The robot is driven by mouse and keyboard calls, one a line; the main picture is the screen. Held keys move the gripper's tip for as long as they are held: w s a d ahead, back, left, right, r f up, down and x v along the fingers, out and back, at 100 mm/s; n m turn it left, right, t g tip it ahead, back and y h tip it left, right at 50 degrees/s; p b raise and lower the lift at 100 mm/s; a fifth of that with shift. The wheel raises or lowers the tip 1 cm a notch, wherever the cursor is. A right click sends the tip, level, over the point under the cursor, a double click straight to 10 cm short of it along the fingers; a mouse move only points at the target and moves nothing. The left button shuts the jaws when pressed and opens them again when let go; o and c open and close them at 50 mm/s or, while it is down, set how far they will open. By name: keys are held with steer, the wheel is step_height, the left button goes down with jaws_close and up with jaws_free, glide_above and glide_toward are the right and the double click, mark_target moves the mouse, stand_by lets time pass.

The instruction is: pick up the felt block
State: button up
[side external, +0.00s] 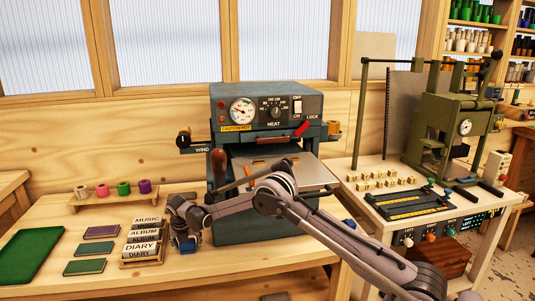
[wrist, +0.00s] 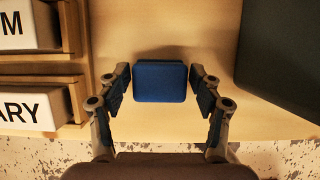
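A blue block, which looks like the felt block (wrist: 160,82), sits in the upper middle of the wrist view, above the pale wooden tabletop. My gripper (wrist: 159,78) is open, with one finger on each side of the block. A small gap shows between each finger and the block, so the fingers do not appear to touch it. In the side external view my gripper (side external: 182,226) points down at the table left of the press. Blue shows at its tips there, but I cannot separate block from finger pads.
The dark heated press (side external: 268,130) stands close on the right. Lettered blocks in a wooden rack (side external: 142,262) are close on the left. Green and purple books (side external: 100,231) and a green mat (side external: 30,256) lie farther left. Foil rolls (side external: 123,187) stand on a rack behind.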

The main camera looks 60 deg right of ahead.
steer(key=c, duration=0.6)
step_height(320, 180, up, 10)
stand_by(0.4)
